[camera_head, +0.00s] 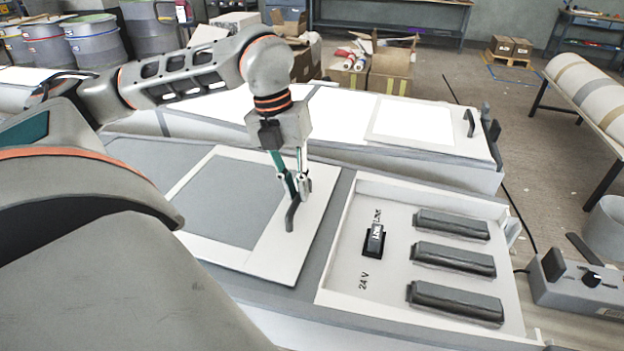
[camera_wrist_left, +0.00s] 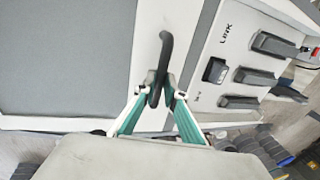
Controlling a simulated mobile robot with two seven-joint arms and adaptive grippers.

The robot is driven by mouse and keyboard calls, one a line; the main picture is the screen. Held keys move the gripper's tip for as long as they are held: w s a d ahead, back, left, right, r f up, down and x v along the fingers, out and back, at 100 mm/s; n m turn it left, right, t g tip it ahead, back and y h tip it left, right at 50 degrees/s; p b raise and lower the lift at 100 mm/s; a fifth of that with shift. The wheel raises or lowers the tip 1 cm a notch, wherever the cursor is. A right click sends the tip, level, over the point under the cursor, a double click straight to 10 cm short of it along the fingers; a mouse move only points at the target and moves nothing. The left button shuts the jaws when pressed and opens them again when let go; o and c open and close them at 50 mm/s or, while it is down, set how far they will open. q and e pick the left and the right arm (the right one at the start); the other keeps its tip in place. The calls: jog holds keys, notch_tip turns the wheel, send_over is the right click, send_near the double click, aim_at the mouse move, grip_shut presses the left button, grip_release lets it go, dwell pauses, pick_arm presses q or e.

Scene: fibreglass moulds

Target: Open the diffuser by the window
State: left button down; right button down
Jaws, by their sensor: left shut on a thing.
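A diffuser with a white frame and a grey pane (camera_head: 235,200) lies flat, as far as I can tell, on the near light box. Its dark curved handle (camera_head: 291,220) stands on the right side of the frame. My left gripper (camera_head: 292,190) is shut on this handle from above. In the left wrist view the handle (camera_wrist_left: 165,50) rises between the two fingertips (camera_wrist_left: 160,95), and the grey pane (camera_wrist_left: 65,55) is to the left. A second panel (camera_head: 412,122), bright white, lies on the box behind, with its own dark handle (camera_head: 469,123). My right gripper is not in view.
A white control tray (camera_head: 385,290) marked "LINK" and "24 V" holds a small black switch (camera_head: 374,241) and three dark bars (camera_head: 452,257). A grey box with a knob (camera_head: 580,281) stands at right. Cardboard boxes (camera_head: 390,72) and drums (camera_head: 97,42) stand behind.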

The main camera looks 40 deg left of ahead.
pick_arm(q)
jog(key=shift+a, duration=0.15)
jog(key=c, duration=2.1)
grip_release()
jog(key=shift+r, duration=0.1)
jog(key=r, duration=0.4)
jog(key=a+r, duration=0.1)
jog(key=r, duration=0.2)
jog(key=s+a+r, duration=0.1)
jog(key=r, duration=0.3)
jog(key=shift+r, duration=0.35)
